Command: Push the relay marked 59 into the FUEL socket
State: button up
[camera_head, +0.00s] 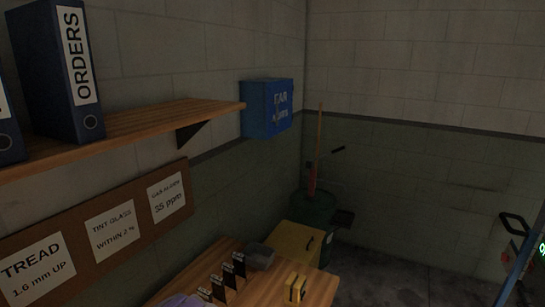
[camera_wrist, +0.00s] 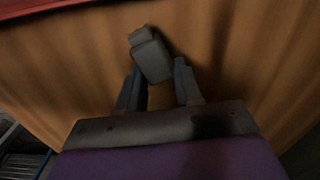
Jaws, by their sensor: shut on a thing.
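In the wrist view, my gripper (camera_wrist: 159,72) is shut on a small grey block (camera_wrist: 153,60). The block sits tilted between the fingertips, with a smaller stepped part (camera_wrist: 139,35) at its far end. No number shows on it, so I cannot tell whether it is the relay marked 59. A brown wooden surface lies behind it; how far the block is from that surface is unclear. No socket marked FUEL can be made out in either view.
A yellow cabinet (camera_head: 298,240) and green bin (camera_head: 317,213) stand beyond. A shelf (camera_head: 150,121) with binders overhangs the left.

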jog(key=shift+d+r, duration=0.15)
jog(key=shift+r, duration=0.35)
jog(key=shift+d+r, duration=0.15)
jog(key=shift+r, duration=0.35)
jog(key=shift+a+r+p, duration=0.2)
jog(key=shift+r+p, duration=0.3)
jog(key=shift+r, duration=0.4)
jog(key=shift+d+r, duration=0.1)
jog(key=shift+r, duration=0.55)
jog(key=w+d+r+n, duration=0.15)
jog(key=d+r, duration=0.25)
jog(key=d, duration=0.6)
jog(key=w+d+r, duration=0.3)
jog(key=d+r, duration=0.2)
jog(key=d, duration=0.6)
jog(key=w+d+r+n, duration=0.1)
jog(key=w+d+r, duration=0.25)
jog(key=d, duration=0.65)
jog(key=s+d+r+n, duration=0.1)
jog(key=s+d+r, duration=0.1)
jog(key=d, duration=0.3)
jog(key=s+d+r+n, duration=0.1)
jog(key=s+d+r, duration=0.2)
jog(key=d, duration=0.2)
jog(key=shift+d+r, duration=0.15)
jog(key=shift+d, duration=0.2)
